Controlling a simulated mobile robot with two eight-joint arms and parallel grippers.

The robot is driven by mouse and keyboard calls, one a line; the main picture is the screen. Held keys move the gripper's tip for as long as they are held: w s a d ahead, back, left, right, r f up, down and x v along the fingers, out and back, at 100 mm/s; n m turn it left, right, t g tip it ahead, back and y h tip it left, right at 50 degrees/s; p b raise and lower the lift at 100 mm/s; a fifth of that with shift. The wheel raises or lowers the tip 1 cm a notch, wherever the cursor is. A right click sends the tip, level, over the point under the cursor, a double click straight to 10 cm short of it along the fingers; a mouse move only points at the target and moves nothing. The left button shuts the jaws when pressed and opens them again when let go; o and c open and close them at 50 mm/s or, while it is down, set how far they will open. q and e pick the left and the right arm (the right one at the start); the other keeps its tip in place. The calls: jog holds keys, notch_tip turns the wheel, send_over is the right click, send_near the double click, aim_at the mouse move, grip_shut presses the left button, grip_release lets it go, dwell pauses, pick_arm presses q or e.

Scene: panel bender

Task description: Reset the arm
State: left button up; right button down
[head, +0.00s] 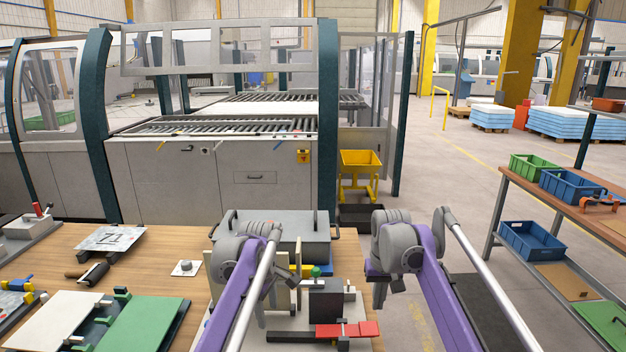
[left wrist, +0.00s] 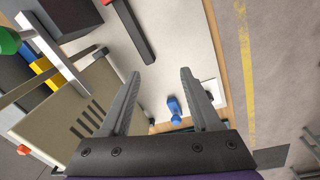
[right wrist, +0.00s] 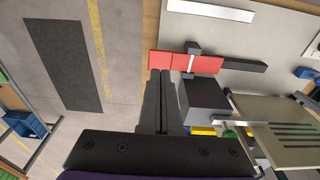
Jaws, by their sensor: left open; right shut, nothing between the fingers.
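My left arm (head: 243,285), with a purple link and grey wrist joints, reaches over the right part of the wooden table. In the left wrist view my left gripper (left wrist: 160,74) has its two dark fingers spread, with nothing held between them. Below it are a beige slotted plate (left wrist: 75,120) and a small blue part (left wrist: 174,108). My right arm (head: 440,295) is raised at the table's right edge. In the right wrist view my right gripper (right wrist: 160,74) has its fingers together and empty, near a red block (right wrist: 195,63) on the fixture. The fingers are hard to make out in the head view.
A grey lidded box (head: 280,232) stands behind the fixture, close to both wrists. A dark block (head: 326,299) and red bar (head: 348,329) lie between the arms. Panels and tools cover the table's left. A shelf with bins (head: 530,240) stands right; floor lies between.

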pick_arm(q)
jog(key=s+a+m+t, duration=0.3)
jog(key=s+m, duration=0.5)
jog(key=s, duration=1.1)
pick_arm(e)
jog(key=s+d+f+t, duration=0.1)
jog(key=s+d+t, duration=0.1)
jog(key=s, duration=1.7)
pick_arm(q)
jog(key=s+a+f+m, duration=0.1)
jog(key=s+f+m, duration=0.2)
jog(key=s+f, duration=0.2)
jog(key=s+a+f+m+t, duration=0.1)
jog(key=s+f, duration=0.4)
jog(key=s, duration=0.6)
jog(key=shift+a+f+m, duration=0.2)
jog(key=shift+a+m, duration=0.4)
jog(key=shift+m, duration=0.4)
pick_arm(e)
jog(key=s+f+t, duration=0.2)
jog(key=s+f, duration=1)
jog(key=s, duration=0.4)
jog(key=shift+s+d, duration=0.2)
pick_arm(q)
jog(key=shift+w, duration=0.1)
